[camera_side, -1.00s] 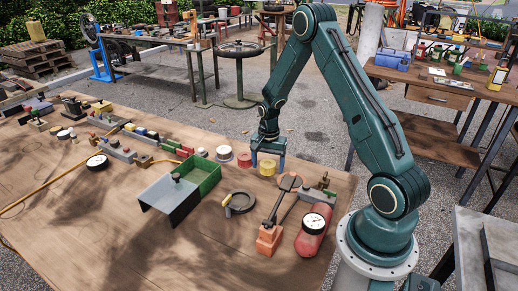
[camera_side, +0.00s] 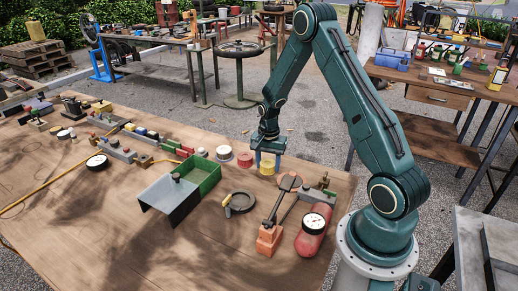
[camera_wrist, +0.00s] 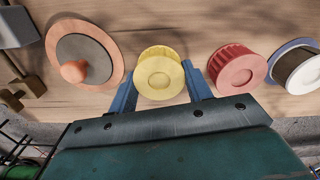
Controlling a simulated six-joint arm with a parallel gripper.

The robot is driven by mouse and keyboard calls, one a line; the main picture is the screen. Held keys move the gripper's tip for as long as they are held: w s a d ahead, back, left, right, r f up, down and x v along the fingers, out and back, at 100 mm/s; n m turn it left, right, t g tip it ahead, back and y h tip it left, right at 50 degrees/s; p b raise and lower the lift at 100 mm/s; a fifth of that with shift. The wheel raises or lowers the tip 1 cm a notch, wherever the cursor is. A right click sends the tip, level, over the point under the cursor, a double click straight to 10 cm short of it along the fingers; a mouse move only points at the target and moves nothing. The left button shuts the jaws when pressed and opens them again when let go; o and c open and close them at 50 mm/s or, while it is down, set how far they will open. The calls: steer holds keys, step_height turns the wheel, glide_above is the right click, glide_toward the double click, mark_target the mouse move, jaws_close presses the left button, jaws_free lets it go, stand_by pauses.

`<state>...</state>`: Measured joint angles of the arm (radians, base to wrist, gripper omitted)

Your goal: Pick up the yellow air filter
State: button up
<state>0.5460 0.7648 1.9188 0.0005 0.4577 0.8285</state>
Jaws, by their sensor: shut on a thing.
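The yellow air filter (camera_wrist: 160,72) is a short, ribbed round piece with a flat cap. In the wrist view it sits between the two blue fingers of my gripper (camera_wrist: 158,95), which is shut on it. In the side view the yellow air filter (camera_side: 267,167) shows between the fingers of my gripper (camera_side: 267,163), near the far edge of the wooden table. I cannot tell whether its base touches the table. The fingers hide part of its sides.
A red filter (camera_wrist: 237,70) and a white-topped filter (camera_wrist: 299,71) stand close by in a row. A round disc with an orange knob (camera_wrist: 84,60) lies on the other side. A red gauge tank (camera_side: 313,232) and green box (camera_side: 200,175) are on the table (camera_side: 110,240).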

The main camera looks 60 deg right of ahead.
step_height(320, 180, up, 20)
stand_by(0.6)
steer(key=shift+f, duration=0.1)
stand_by(0.5)
steer(key=w+a+f+n, duration=0.2)
steer(key=a+n, duration=0.3)
steer(key=a, duration=0.2)
steer(key=w+a+f+n, duration=0.2)
steer(key=a+n, duration=0.3)
steer(key=a, duration=0.3)
steer(key=w+a+f+n, duration=0.3)
steer(key=a+f+n, duration=0.1)
steer(key=a, duration=0.4)
steer(key=shift+n, duration=0.9)
steer(key=shift+d, duration=0.15)
step_height(320, 180, up, 8)
steer(key=m, duration=1.6)
glide_above(268, 162)
steer(key=shift+s, duration=0.1)
